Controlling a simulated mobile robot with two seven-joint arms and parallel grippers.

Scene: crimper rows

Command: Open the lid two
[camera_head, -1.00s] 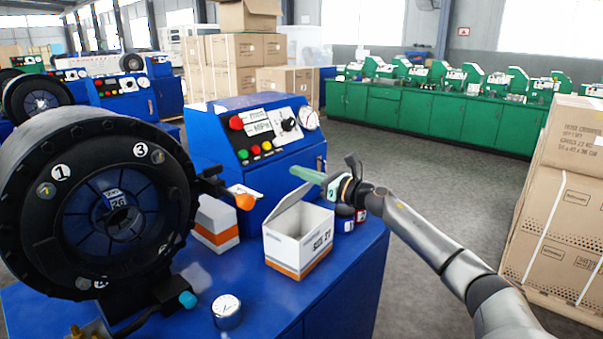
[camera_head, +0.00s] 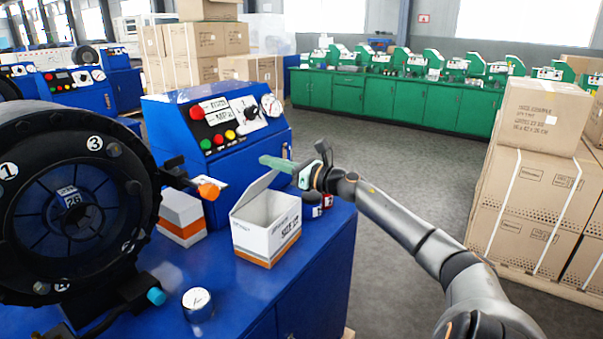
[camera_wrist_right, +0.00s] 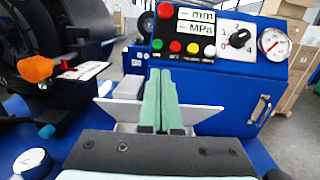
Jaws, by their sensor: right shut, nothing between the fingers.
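An open white carton (camera_head: 266,240) with an orange stripe and a size label stands on the blue machine table. Its lid flap (camera_head: 252,192) is raised and slants up on the left side. A second white-and-orange carton (camera_head: 181,218) stands to its left; whether its top is open I cannot tell. My right gripper (camera_head: 264,161), with green fingers, is shut and empty above the open carton, near the raised flap's upper edge. In the right wrist view, the shut fingers (camera_wrist_right: 161,85) reach forward over the carton, with a white flap (camera_wrist_right: 200,113) showing to their right. My left gripper is out of view.
The control panel (camera_head: 228,118) rises behind the cartons. The black crimper head (camera_head: 75,200) fills the left, with an orange-tipped rod (camera_head: 208,191) projecting towards the cartons. A round gauge (camera_head: 197,300) stands at the front. Small cans (camera_head: 314,207) sit right of the open carton.

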